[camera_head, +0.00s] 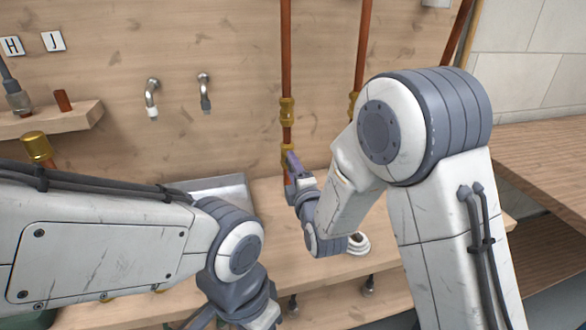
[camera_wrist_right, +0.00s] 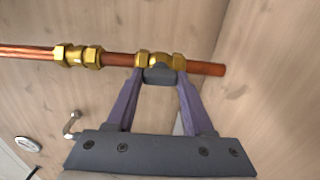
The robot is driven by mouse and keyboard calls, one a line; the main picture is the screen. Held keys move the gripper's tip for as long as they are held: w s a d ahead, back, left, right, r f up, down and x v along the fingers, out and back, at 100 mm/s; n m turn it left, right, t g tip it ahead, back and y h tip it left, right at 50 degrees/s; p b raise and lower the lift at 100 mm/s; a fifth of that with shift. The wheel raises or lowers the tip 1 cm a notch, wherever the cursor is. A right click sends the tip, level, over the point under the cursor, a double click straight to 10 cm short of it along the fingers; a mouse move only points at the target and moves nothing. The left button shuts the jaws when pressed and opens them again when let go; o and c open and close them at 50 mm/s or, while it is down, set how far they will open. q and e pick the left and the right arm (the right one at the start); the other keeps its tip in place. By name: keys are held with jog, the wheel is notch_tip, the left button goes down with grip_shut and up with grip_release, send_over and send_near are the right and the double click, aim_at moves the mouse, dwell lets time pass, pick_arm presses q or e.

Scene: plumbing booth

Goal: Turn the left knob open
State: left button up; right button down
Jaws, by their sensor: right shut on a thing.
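The left copper pipe (camera_head: 286,55) runs down the wooden wall with a brass fitting (camera_head: 287,110) on it. Lower on it is a brass valve (camera_head: 287,149), partly hidden by my right gripper (camera_head: 291,162). In the right wrist view, the valve (camera_wrist_right: 178,61) carries a small dark grey knob (camera_wrist_right: 158,74). The purple fingers of my right gripper (camera_wrist_right: 160,82) are shut on this knob, one on each side. My left arm comes in from the left, and its fingers are cut off by the bottom edge.
A second copper pipe (camera_head: 363,50) stands to the right, partly behind my right arm. Two small taps (camera_head: 152,98) (camera_head: 204,92) are on the wall to the left. A wooden shelf (camera_head: 50,121) juts out at the far left. A wooden counter (camera_head: 545,165) is at the right.

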jog(key=shift+s+f, duration=0.1)
jog(key=shift+f, duration=0.05)
jog(key=shift+c, duration=1.4)
grip_release()
jog(key=v, duration=0.5)
jog(key=shift+s+d+b, duration=0.1)
jog(key=shift+s+b, duration=0.2)
jog(key=shift+s, duration=0.05)
jog(key=b+v, duration=0.3)
jog(key=b, duration=0.9)
jog(key=shift+s+d+f+b, duration=0.15)
jog(key=shift+s+d+b, duration=0.05)
jog(key=shift+s+b, duration=0.65)
jog(key=shift+b, duration=0.45)
jog(key=shift+r, duration=0.25)
